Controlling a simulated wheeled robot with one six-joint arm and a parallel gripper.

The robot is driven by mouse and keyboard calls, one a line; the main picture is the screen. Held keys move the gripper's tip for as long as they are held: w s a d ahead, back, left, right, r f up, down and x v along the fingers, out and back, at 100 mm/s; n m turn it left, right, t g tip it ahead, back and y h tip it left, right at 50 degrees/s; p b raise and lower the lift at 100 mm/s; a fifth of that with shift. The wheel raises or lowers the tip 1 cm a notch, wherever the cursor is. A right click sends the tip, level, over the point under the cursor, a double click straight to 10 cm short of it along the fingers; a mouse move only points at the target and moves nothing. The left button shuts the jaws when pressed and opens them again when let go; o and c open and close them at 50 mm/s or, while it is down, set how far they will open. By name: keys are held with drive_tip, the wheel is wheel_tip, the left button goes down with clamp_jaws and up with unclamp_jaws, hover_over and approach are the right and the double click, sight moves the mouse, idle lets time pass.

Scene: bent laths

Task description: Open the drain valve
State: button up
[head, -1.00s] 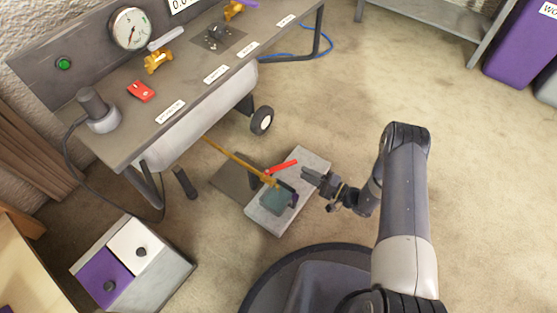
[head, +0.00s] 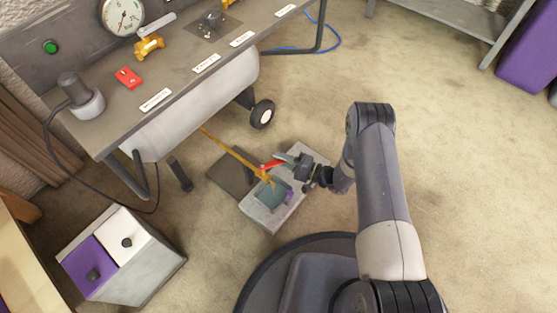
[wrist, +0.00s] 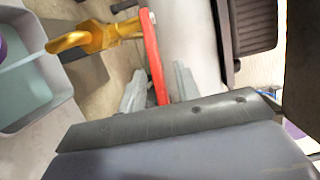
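The drain valve has a red lever (head: 270,165) on the end of a brass pipe (head: 230,150), low in front of the tank. In the wrist view the red lever (wrist: 152,50) runs from the brass spout (wrist: 90,38) down between my fingers. My gripper (head: 284,160) is at the lever's free end in the head view. In the wrist view my gripper (wrist: 159,88) has a finger on each side of the lever, with a narrow gap visible at the right finger.
The container stands on a grey slab (head: 262,217) on the floor. The tank (head: 190,110) hangs under a bench top (head: 180,75) with a gauge (head: 122,16). A cabinet (head: 160,265) stands front left. The floor at right is clear.

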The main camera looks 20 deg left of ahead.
drive_tip(key=shift+w+a, duration=0.1)
drive_tip(key=shift+a, duration=0.5)
clamp_jaws()
